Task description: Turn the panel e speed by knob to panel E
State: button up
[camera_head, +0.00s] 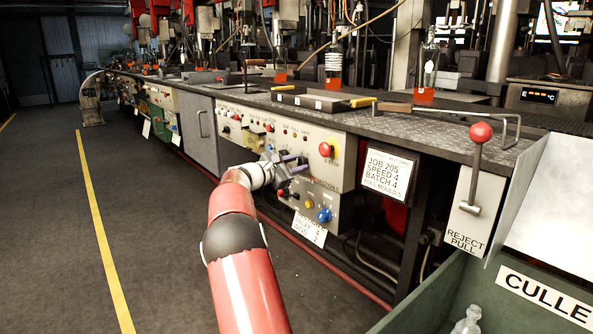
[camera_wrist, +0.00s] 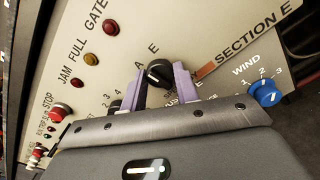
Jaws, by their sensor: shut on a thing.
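A black round knob (camera_wrist: 157,73) sits on the cream panel (camera_wrist: 215,25) marked SECTION E in the wrist view. The letters A and E are printed beside the knob, on the side away from my gripper. A small pale mark shows on the knob; I cannot tell which letter it points at. My gripper (camera_wrist: 160,69) has its purple fingers on either side of the knob and is shut on it.
A blue WIND knob (camera_wrist: 264,93) is right of my gripper. Another dark knob, mostly hidden, is by my left finger. Indicator lamps and a red STOP button (camera_wrist: 60,110) are farther left. A job card (camera_head: 388,176) and red-balled reject lever (camera_head: 481,133) stand to the right.

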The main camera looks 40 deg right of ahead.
jog(key=shift+m+b, duration=2.2)
jog(key=shift+m, duration=1.4)
jog(key=o, duration=1)
jog(key=shift+a, duration=0.1)
jog(key=a, duration=0.7)
jog(key=shift+w+a, duration=0.3)
jog(key=shift+w, duration=0.1)
